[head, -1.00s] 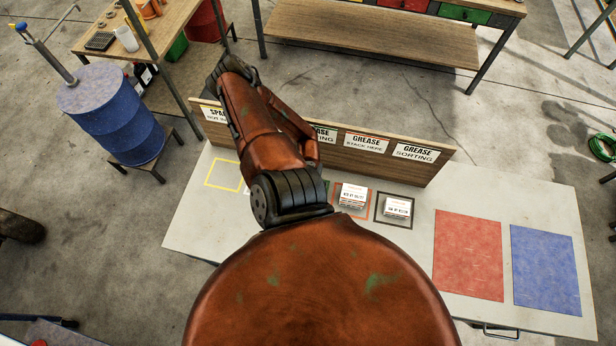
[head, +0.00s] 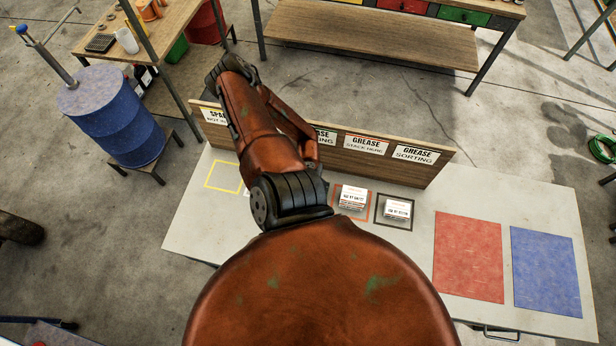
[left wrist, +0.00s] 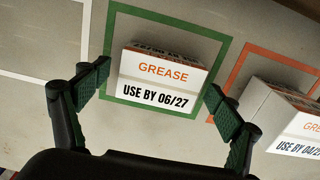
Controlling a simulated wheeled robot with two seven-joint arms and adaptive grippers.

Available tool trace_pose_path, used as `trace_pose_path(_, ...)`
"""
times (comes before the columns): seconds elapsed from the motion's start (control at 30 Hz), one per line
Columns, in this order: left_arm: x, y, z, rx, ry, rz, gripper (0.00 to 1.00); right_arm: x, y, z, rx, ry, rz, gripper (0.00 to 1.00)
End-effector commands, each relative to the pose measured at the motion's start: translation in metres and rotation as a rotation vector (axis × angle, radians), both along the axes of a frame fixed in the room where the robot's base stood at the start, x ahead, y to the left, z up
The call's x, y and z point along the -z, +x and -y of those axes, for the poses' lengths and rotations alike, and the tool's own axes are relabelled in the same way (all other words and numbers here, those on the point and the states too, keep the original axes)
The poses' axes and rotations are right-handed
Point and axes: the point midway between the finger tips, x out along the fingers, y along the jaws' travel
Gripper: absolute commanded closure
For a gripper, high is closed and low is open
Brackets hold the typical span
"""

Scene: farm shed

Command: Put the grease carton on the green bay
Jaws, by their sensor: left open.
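In the left wrist view, a white grease carton (left wrist: 160,88) marked USE BY 06/27 sits inside the green-outlined bay (left wrist: 109,40). My left gripper (left wrist: 157,80) is open, with one green-padded finger to each side of the carton in the picture. Both fingers appear clear of it; the height gap is hard to judge. In the head view my arm hides this carton, the gripper and nearly all of the green bay. My right gripper is in neither view.
A second grease carton (left wrist: 285,115), USE BY 04/27, sits in the orange-outlined bay (left wrist: 237,66). Another carton (head: 397,208) sits in a black-outlined bay. A signed backboard (head: 440,172) stands behind them. Red (head: 468,255) and blue (head: 545,268) mats lie empty at right.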

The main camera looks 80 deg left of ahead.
Motion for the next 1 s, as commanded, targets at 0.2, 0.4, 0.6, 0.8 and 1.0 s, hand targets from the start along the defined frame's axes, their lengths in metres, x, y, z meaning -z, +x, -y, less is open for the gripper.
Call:
trace_pose_path(0.2,-0.044,-0.002,0.0,0.007,0.002,-0.004,0.14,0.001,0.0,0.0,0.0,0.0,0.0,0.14)
trace_pose_path(0.4,-0.083,-0.002,-0.001,0.004,0.004,-0.005,0.14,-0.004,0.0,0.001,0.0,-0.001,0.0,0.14)
trace_pose_path(0.6,-0.106,-0.001,-0.001,0.003,0.001,-0.002,0.14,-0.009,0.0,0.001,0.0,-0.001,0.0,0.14)
trace_pose_path(0.8,-0.112,0.0,0.0,0.001,0.0,0.0,0.14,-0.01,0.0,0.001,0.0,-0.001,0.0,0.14)
trace_pose_path(1.0,-0.112,0.0,0.0,0.001,0.0,0.001,0.14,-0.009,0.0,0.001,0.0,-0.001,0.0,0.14)
